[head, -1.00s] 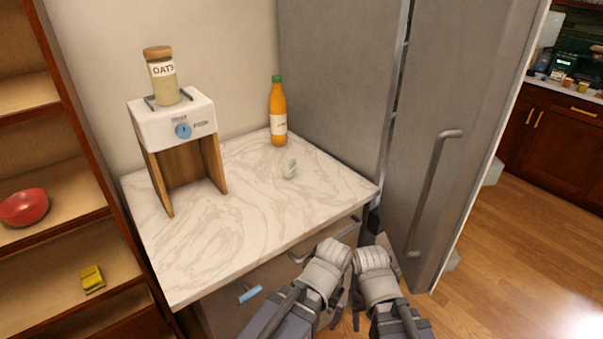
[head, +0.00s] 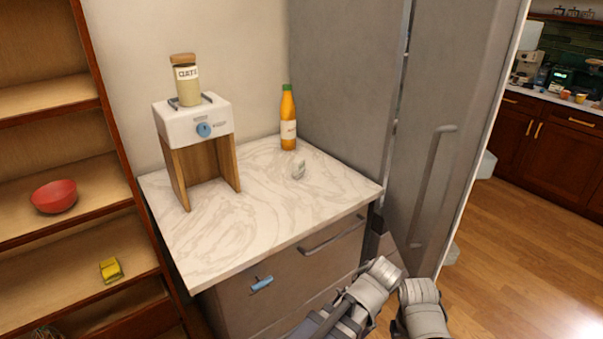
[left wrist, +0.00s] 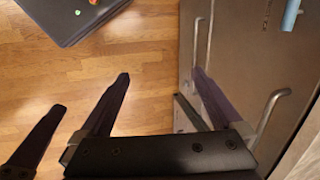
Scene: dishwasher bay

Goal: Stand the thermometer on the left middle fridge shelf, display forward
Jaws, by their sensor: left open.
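My left gripper (left wrist: 160,80) is open and empty above the floor in front of the drawers. In the head view my two wrists are low at the right of the counter, side by side, with the right fingertips hidden.
The counter (head: 225,230) holds a white-topped dispenser (head: 195,120) with an oats jar (head: 186,85) on it, and an orange bottle (head: 288,120). A shelf unit at the left holds a red bowl (head: 55,196) and a yellow object (head: 110,269). The counter's front half is clear.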

